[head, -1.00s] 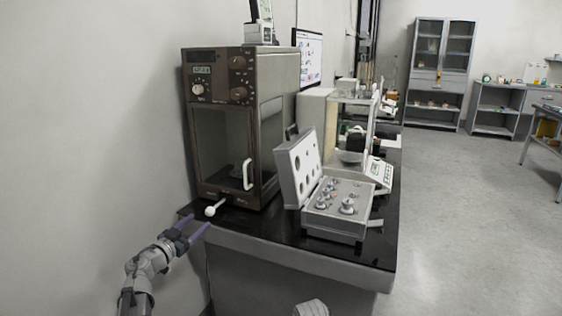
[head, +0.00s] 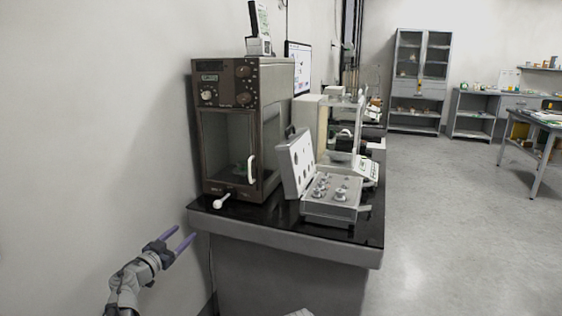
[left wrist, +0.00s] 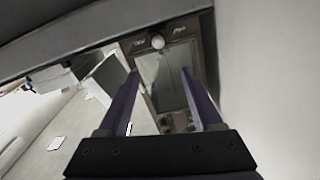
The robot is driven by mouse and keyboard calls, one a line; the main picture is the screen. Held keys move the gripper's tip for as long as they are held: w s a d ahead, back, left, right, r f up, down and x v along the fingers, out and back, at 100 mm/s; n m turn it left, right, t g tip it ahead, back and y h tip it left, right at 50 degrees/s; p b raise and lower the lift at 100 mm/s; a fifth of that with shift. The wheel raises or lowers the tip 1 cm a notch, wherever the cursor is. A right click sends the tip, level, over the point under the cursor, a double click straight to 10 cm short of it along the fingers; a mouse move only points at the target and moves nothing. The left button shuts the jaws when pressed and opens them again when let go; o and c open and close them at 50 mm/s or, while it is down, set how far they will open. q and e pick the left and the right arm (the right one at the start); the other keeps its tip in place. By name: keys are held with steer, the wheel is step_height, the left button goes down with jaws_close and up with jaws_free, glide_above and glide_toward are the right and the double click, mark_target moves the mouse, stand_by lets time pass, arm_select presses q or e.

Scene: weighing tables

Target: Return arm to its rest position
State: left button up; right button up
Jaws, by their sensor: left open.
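My left gripper (head: 178,240) is open and empty, with two purple fingers. In the head view it is at the lower left, in front of the black-topped table (head: 290,222) and apart from it. In the left wrist view its fingers (left wrist: 160,95) are spread, with nothing between them. My right gripper is not in view.
A brown oven (head: 228,150) with a white handle stands at the table's left. An open case of metal weights (head: 330,205) and a balance (head: 365,170) stand to its right. A wall is close on the left. Open floor (head: 450,220) lies to the right.

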arm_select(q)
steer(key=s+d+f+n+g+y, duration=0.85)
steer(key=d+f+y, duration=0.2)
steer(key=f, duration=0.35)
steer(key=s+d+f+m+g+h, duration=0.2)
steer(key=s+d+f+m+g, duration=0.15)
steer(key=s+d, duration=0.5)
steer(key=s+d+f+m+g+h, duration=0.15)
steer(key=s+d+f+g, duration=0.35)
steer(key=s, duration=0.7)
step_height(320, 180, up, 27)
steer(key=s+m+p, duration=0.1)
steer(key=p, duration=2.6)
steer(key=shift+s+d+r, duration=0.15)
steer(key=shift+s+d, duration=0.15)
steer(key=shift+s, duration=0.1)
